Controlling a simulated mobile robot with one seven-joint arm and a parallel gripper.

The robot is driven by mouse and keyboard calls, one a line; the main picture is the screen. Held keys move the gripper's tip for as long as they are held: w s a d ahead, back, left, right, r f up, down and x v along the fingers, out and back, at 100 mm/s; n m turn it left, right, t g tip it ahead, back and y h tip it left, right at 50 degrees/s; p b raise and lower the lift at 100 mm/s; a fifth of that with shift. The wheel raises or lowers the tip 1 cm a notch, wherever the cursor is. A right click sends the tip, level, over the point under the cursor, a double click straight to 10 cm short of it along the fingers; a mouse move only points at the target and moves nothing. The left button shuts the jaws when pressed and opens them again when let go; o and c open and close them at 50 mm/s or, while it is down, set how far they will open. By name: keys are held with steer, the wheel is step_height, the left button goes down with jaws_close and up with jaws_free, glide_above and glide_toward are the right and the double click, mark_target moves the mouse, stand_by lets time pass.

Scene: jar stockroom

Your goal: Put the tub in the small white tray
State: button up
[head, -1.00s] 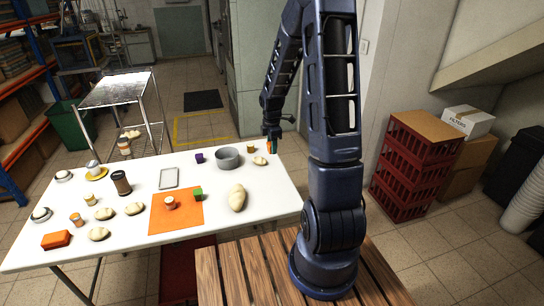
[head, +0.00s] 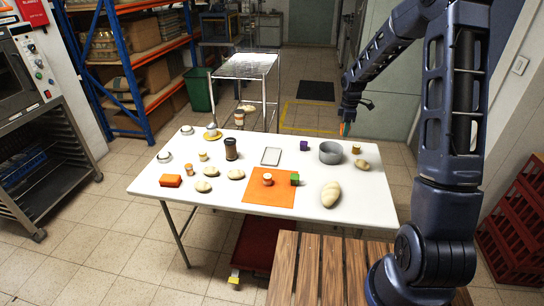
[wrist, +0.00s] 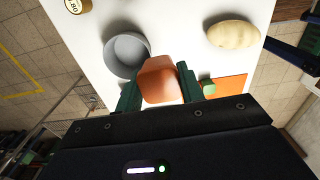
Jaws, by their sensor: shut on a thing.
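My gripper (wrist: 159,88) is shut on an orange tub (wrist: 158,78), whose tapered side shows between the two dark green fingers in the wrist view. In the head view my gripper (head: 344,127) hangs above the far right part of the table, behind the grey bowl, with a bit of orange at its tip. The small white tray (head: 271,157) lies flat and empty near the middle of the table, left of the grey bowl and of my gripper. The tub's underside is hidden.
The grey round bowl (head: 330,153) stands between tray and right edge; a purple cube (head: 304,146) is beside the tray. An orange mat (head: 255,196) bears a small jar (head: 267,179) and a green cube (head: 295,179). Bread (head: 331,194) and several jars stand around on the white table (head: 220,200).

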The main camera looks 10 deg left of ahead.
steer(key=w+a, duration=0.3)
steer(key=a, duration=0.6)
steer(key=w+a, duration=0.2)
steer(key=a, duration=0.7)
glide_above(271, 157)
step_height(271, 157, down, 20)
steer(key=shift+w+f, duration=0.1)
steer(key=shift+w, duration=0.05)
steer(key=o, duration=1)
steer(key=shift+f, duration=0.1)
